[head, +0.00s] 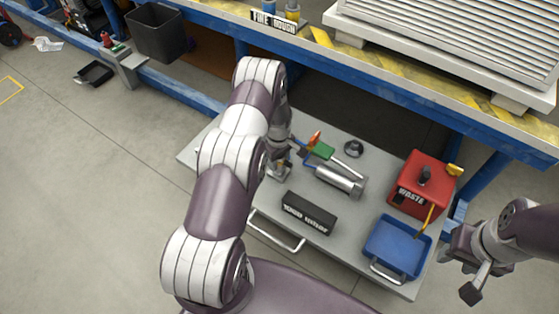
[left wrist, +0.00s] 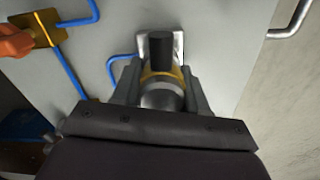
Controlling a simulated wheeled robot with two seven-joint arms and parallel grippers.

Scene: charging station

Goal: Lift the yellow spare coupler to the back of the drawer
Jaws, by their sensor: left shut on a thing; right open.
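The yellow spare coupler (left wrist: 165,73) is between the fingers of my left gripper (left wrist: 155,88). It shows a yellow band, a metal body and a black end. A small pale plate (left wrist: 143,48) lies behind it; I cannot tell whether they touch. In the head view my left gripper (head: 279,165) is low over the left part of the grey drawer (head: 235,185), and my arm hides much of it and the coupler. My right gripper (head: 463,274) is open and empty, off the drawer's right side.
A metal cylinder (head: 340,181), green-handled tool (head: 322,150) and dark round part (head: 353,148) lie right of my left gripper. A black labelled block (head: 308,213) is nearer. A red waste box (head: 418,184) and blue bin (head: 397,246) stand right. The blue-framed bench (head: 375,80) is behind.

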